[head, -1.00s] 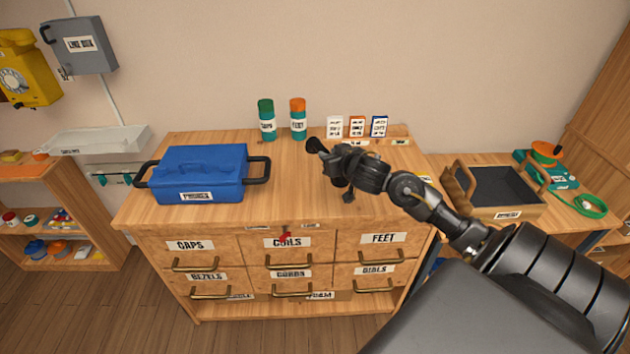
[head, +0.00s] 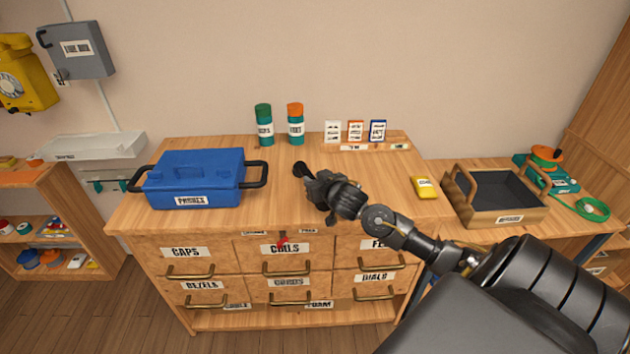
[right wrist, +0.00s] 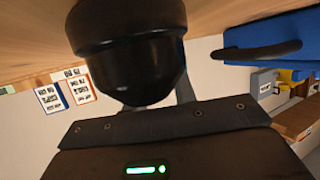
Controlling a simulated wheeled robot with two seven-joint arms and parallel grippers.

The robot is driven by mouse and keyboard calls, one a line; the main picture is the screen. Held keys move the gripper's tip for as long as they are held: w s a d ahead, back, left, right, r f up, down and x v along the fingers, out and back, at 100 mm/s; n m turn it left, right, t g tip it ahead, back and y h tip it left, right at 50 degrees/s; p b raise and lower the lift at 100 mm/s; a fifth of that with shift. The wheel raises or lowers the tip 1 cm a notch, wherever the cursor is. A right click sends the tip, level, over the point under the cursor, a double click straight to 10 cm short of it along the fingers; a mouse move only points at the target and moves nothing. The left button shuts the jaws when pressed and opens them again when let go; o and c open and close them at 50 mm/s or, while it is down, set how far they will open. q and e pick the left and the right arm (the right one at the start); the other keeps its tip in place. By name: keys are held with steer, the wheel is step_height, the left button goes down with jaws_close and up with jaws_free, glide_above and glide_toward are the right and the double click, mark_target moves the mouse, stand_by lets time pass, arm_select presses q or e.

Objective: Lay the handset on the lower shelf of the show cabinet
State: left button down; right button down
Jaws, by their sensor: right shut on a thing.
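My right gripper (head: 316,186) is shut on a black handset (head: 300,170), held above the drawer chest's wooden top. In the head view one end of the handset sticks out to the left, and the gripper hides the rest. In the right wrist view the handset's rounded black end (right wrist: 130,60) fills the upper middle, between the fingers. An open wooden cabinet (head: 88,205) with shelves of small goods stands at the far left; no label names it as the show cabinet. My left gripper is not in view.
A blue toolbox (head: 195,178) stands on the drawer chest (head: 235,247), left of the handset. Two canisters and several cards stand along its back. A yellow box (head: 425,188) and a wooden tray (head: 495,212) lie to the right. Floor (head: 130,310) shows between chest and cabinet.

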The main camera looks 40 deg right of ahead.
steer(key=c, duration=1.3)
jaws_free()
steer(key=shift+c, duration=0.2)
steer(key=shift+o, duration=1.1)
